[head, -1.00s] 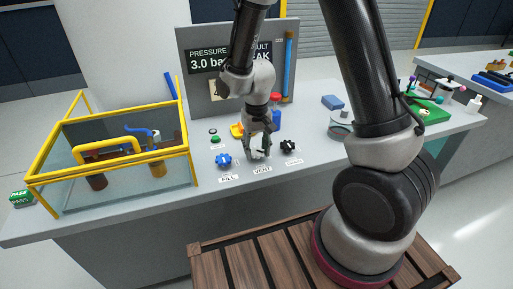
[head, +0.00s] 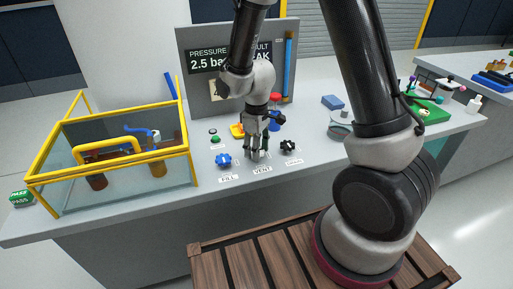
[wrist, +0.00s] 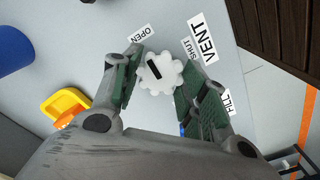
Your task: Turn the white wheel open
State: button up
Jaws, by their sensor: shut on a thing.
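The white wheel (wrist: 160,73) is a scalloped knob with a black mark on its top, seen in the wrist view between the fingers of my gripper (wrist: 158,80). The labels OPEN (wrist: 139,34), SHUT (wrist: 190,48) and VENT (wrist: 203,38) lie around it. The black mark runs slantwise and does not point clearly at either label. In the head view my gripper (head: 257,152) is down over the wheel, which it mostly hides, behind the VENT label (head: 263,169). The jaws are shut on the wheel.
A blue wheel (head: 223,160) stands left by the FILL label, and a black wheel (head: 288,147) stands to the right. Behind is a panel (head: 190,80) reading 2.5 bar. A yellow-framed glass tank (head: 110,160) stands at the left. A yellow object (wrist: 65,104) lies near my gripper.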

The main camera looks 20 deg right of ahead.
jog(key=shift+n, duration=0.3)
dwell(0.4)
jog(key=o, duration=1)
notch_tip(320, 180, up, 12)
jog(key=shift+r, duration=0.1)
